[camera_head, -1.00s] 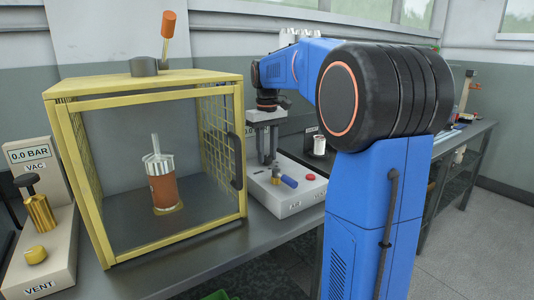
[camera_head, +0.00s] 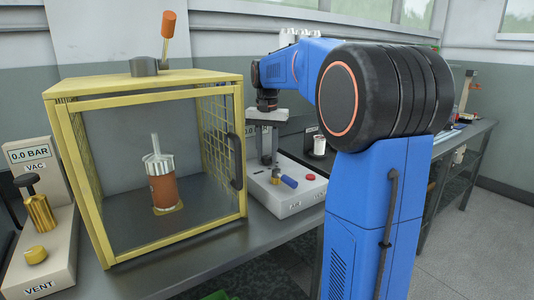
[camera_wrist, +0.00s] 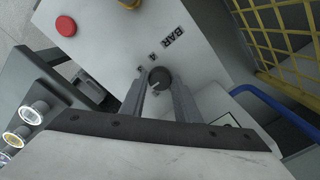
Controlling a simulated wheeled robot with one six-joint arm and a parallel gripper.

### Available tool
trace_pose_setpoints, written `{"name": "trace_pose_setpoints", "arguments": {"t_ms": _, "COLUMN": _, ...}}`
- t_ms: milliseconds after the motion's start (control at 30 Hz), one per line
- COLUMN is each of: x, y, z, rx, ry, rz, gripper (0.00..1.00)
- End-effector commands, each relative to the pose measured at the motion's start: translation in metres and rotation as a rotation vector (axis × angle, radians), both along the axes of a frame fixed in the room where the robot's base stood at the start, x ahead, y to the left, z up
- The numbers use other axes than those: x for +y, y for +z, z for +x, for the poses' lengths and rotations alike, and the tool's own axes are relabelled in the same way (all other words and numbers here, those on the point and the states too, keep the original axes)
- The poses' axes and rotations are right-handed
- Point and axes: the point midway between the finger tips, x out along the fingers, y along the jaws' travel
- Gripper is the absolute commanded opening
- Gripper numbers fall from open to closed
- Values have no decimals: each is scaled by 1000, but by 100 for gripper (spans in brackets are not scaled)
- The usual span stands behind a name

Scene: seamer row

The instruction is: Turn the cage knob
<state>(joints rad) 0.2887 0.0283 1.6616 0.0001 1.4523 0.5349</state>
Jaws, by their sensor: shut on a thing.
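A small dark round knob (camera_wrist: 158,78) with a pale pointer line sits on the white control box, near small lettering and the word BAR. My gripper (camera_wrist: 160,88) is shut on this knob, one finger on each side, in the wrist view. In the head view my gripper (camera_head: 267,160) points down at the back of the control box (camera_head: 292,204), right of the yellow cage (camera_head: 151,79). The cage stands on the bench with a red-brown cylinder (camera_head: 163,190) with a metal top inside.
The control box carries a red button (camera_head: 310,178), a blue-handled lever (camera_head: 289,182) and a brass fitting (camera_head: 276,177). The cage's dark side handle (camera_head: 236,162) and mesh wall stand close left of my gripper. A vacuum and vent unit (camera_head: 47,250) stands at the far left.

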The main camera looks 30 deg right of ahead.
Motion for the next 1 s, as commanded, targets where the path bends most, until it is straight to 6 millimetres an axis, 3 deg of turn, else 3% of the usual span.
{"name": "trace_pose_setpoints", "arguments": {"t_ms": 767, "x": 0, "y": 1, "z": 1, "rx": -4, "ry": -103, "rz": -2, "gripper": 6}}
{"name": "trace_pose_setpoints", "arguments": {"t_ms": 800, "x": 0, "y": 1, "z": 1, "rx": -3, "ry": -103, "rz": -1, "gripper": 36}}
{"name": "trace_pose_setpoints", "arguments": {"t_ms": 833, "x": 0, "y": 1, "z": 1, "rx": -3, "ry": -103, "rz": -1, "gripper": 43}}
{"name": "trace_pose_setpoints", "arguments": {"t_ms": 867, "x": 0, "y": 1, "z": 1, "rx": -3, "ry": -103, "rz": -1, "gripper": 47}}
{"name": "trace_pose_setpoints", "arguments": {"t_ms": 1000, "x": 0, "y": 1, "z": 0, "rx": -2, "ry": -103, "rz": -1, "gripper": 47}}
